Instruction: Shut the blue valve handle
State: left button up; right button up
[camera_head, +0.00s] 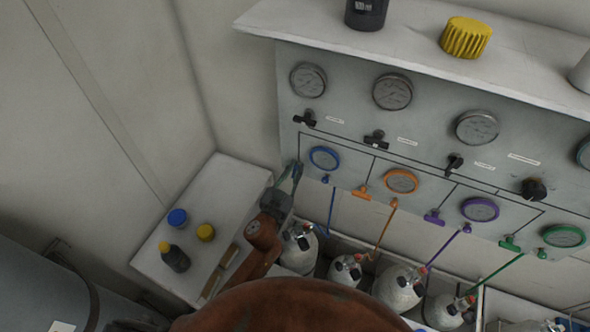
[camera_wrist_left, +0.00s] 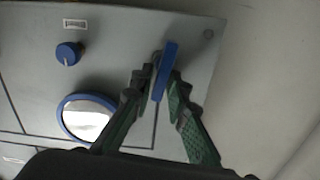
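The blue valve handle (camera_wrist_left: 166,68) is a flat blue lever at the panel's edge in the left wrist view. It lies between the fingertips of my left gripper (camera_wrist_left: 161,80). The fingers converge on it from both sides and appear shut on it. In the head view my left gripper (camera_head: 292,176) reaches up to the lower left corner of the grey panel (camera_head: 345,130). There the gripper largely hides the handle. My right gripper is in neither view.
A blue-rimmed gauge (camera_head: 324,158) and a blue knob (camera_wrist_left: 68,53) are beside the handle. Orange (camera_head: 361,193), purple (camera_head: 434,218) and green (camera_head: 510,244) handles line the panel's lower edge. Gas cylinders (camera_head: 400,288) stand below. A side counter (camera_head: 225,180) holds a bottle (camera_head: 175,258) and caps.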

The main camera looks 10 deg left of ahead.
pick_arm(q)
grip_shut()
jog(key=shift+m, duration=0.3)
jog(key=m, duration=0.3)
jog(key=shift+d+f+m, duration=0.1)
jog(key=shift+d+m, duration=0.15)
jog(key=shift+m, duration=0.05)
jog(key=shift+s+d+f+m, duration=0.1)
jog(key=shift+f+m, duration=0.15)
jog(key=shift+m, duration=1.7)
jog(key=shift+d+f+m, duration=0.15)
jog(key=shift+f+m, duration=0.05)
jog(key=shift+m, duration=1.8)
jog(key=shift+s+d+f+m, duration=0.1)
jog(key=shift+f+m, duration=0.15)
jog(key=shift+m, duration=1.7)
